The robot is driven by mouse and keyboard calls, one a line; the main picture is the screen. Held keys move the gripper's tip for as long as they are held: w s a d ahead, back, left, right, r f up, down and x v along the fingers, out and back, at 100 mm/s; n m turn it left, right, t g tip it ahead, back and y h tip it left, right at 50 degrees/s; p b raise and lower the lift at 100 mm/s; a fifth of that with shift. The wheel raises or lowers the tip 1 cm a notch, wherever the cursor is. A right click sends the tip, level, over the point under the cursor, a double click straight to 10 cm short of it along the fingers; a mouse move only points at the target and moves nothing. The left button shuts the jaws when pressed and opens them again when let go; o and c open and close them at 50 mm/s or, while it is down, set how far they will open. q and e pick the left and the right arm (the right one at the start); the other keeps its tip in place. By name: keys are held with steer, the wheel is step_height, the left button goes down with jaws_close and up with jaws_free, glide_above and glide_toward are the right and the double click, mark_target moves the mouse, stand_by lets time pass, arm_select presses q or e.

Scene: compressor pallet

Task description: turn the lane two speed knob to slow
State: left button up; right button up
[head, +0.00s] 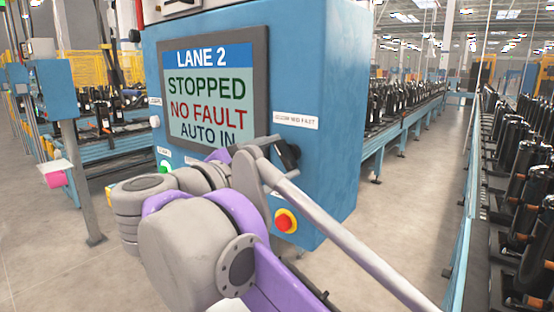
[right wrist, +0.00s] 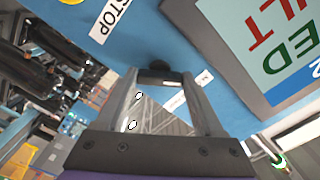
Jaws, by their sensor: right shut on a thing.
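The speed knob (head: 290,156) is a small black knob on the blue control cabinet, right of the screen (head: 211,98) that reads LANE 2, STOPPED, NO FAULT. A white label (head: 296,121) above it seems to read slow, med, fast. My right gripper (head: 268,150) is at the knob, partly hidden by my arm. In the right wrist view the dark knob (right wrist: 158,69) lies between the fingertips of my right gripper (right wrist: 160,78), which is shut on it. I cannot tell where the knob points. My left gripper is not in view.
A red stop button (head: 286,220) on a yellow base sits below the knob. A green button (head: 165,166) and a pale knob (head: 154,122) are on the cabinet's left. Conveyors with black compressors (head: 515,180) line the right. Bare floor (head: 400,200) lies between.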

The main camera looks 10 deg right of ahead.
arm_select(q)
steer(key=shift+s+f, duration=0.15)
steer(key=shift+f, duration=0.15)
arm_select(e)
steer(key=shift+f+n, duration=0.1)
steer(key=shift+n, duration=2.2)
steer(key=o, duration=1.4)
steer(key=shift+s, duration=0.1)
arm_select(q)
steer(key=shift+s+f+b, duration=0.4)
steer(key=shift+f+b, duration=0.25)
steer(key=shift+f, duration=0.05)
arm_select(e)
steer(key=v, duration=1)
steer(key=shift+s+a, duration=0.2)
steer(key=shift+a, duration=0.1)
